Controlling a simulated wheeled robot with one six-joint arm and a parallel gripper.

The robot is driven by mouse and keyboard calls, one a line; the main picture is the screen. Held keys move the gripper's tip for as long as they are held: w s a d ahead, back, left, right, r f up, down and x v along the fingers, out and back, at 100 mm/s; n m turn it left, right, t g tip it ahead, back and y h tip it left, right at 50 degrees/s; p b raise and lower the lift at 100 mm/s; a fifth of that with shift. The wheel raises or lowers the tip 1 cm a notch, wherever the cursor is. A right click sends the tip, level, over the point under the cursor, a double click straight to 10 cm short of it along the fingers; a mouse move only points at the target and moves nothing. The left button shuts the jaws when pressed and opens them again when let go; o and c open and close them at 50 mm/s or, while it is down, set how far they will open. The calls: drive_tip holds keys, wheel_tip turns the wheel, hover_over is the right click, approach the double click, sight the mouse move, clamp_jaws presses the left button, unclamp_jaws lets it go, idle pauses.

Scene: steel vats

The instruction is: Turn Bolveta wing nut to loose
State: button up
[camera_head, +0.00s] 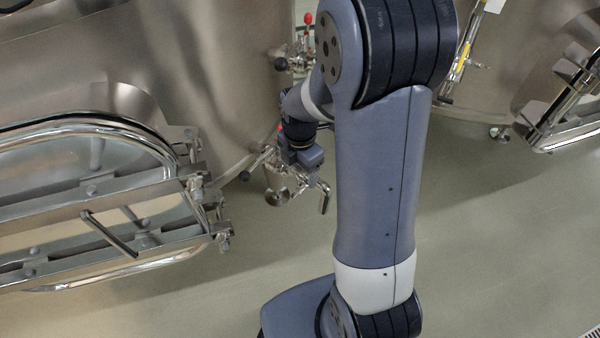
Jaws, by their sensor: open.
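My gripper (303,165) is left of the picture's middle, mostly seen from behind, below my dark wrist. It is open, beside a small cluster of metal fittings (268,162) at the lower side of the left steel vat. I cannot tell whether the fingers touch anything.
The left vat (235,75) has a large oval hatch door (90,215) jutting out at the left. Another vat (535,60) stands at the right, with a sight gauge (461,55) and its own hatch (565,105). A red-knobbed valve (307,22) is behind my arm. The floor (500,240) is clear.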

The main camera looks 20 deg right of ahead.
sight(300, 178)
wheel_tip(300, 178, up, 8)
drive_tip(key=shift+f+p, duration=0.2)
drive_tip(key=shift+p, duration=0.1)
wheel_tip(300, 178, down, 11)
drive_tip(key=shift+r+b, duration=0.1)
drive_tip(key=shift+b, duration=0.5)
drive_tip(key=shift+m, duration=0.3)
drive_tip(key=shift+r, duration=0.1)
